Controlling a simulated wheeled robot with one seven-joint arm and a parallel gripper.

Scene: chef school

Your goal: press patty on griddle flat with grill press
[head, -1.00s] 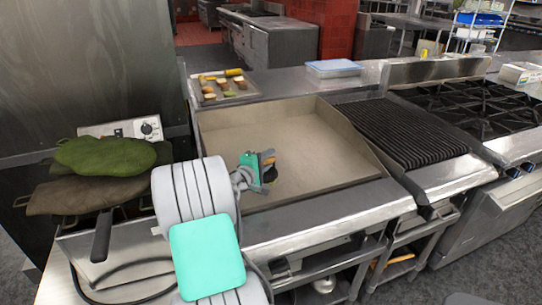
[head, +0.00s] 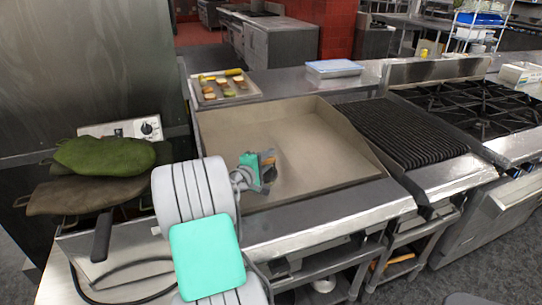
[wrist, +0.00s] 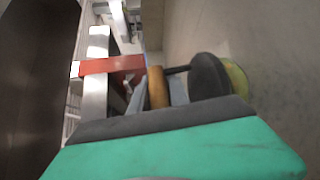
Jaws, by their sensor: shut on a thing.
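My gripper (head: 262,167) is low over the left part of the flat griddle (head: 310,150). It is shut on the tan handle of the grill press (wrist: 157,88). In the wrist view the press's dark round plate (wrist: 208,77) faces the pale griddle surface at the right. A yellow-green round thing (wrist: 237,76), perhaps the patty, shows past the plate's edge, mostly covered by it. I cannot tell whether the plate touches it. In the head view my gripper and arm hide the spot under the press.
A tray of food pieces (head: 222,96) stands behind the griddle, with a lidded container (head: 334,68) to its right. A ribbed grill (head: 400,130) adjoins the griddle's right wall. Green oven mitts (head: 105,155) lie at the left. The griddle's middle and right are clear.

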